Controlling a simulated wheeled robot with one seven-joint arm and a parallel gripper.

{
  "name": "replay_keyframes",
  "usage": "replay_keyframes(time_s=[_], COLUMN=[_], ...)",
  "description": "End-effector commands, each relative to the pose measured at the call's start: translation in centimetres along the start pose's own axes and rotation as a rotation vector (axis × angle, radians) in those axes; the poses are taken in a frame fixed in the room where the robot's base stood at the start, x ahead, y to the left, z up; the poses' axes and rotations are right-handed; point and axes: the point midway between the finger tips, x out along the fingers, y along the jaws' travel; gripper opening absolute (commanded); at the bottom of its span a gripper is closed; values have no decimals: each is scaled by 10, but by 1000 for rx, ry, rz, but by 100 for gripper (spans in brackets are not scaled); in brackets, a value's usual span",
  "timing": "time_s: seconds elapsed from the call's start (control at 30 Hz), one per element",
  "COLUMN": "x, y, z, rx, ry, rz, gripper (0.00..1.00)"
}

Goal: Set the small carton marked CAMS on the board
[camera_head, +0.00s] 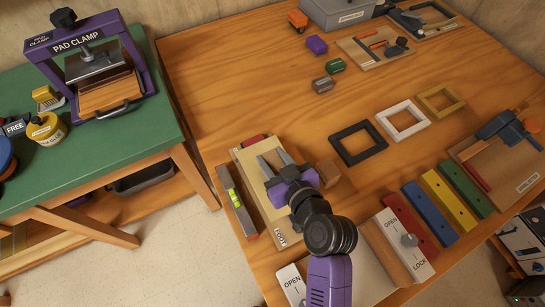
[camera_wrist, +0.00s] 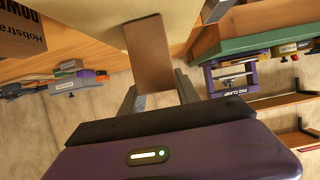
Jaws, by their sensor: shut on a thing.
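My gripper (camera_head: 272,162) is low over the pale board (camera_head: 265,207) on the wooden bench in the head view. In the wrist view its two fingers (camera_wrist: 157,88) stand on either side of a small plain brown carton (camera_wrist: 148,52), and it is shut on it. No CAMS mark is readable on the face I see. The pale board shows behind the carton at the top of the wrist view (camera_wrist: 168,12). Whether the carton touches the board I cannot tell. In the head view my gripper largely hides the carton.
A brown box (camera_head: 327,172) stands just right of my gripper. A level (camera_head: 236,203) lies along the board's left side. A red thing (camera_head: 253,140) is at its far end. Black (camera_head: 358,143), white and yellow frames lie to the right.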

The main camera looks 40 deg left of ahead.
Motion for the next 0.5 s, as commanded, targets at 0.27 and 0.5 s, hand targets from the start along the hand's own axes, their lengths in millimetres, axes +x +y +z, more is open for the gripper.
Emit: replay_keyframes(time_s=[0.27, 0.5], x=[1, 1], y=[0, 0], z=[2, 2], rx=[0, 0], ry=[0, 0], rz=[0, 0], gripper=[54, 60])
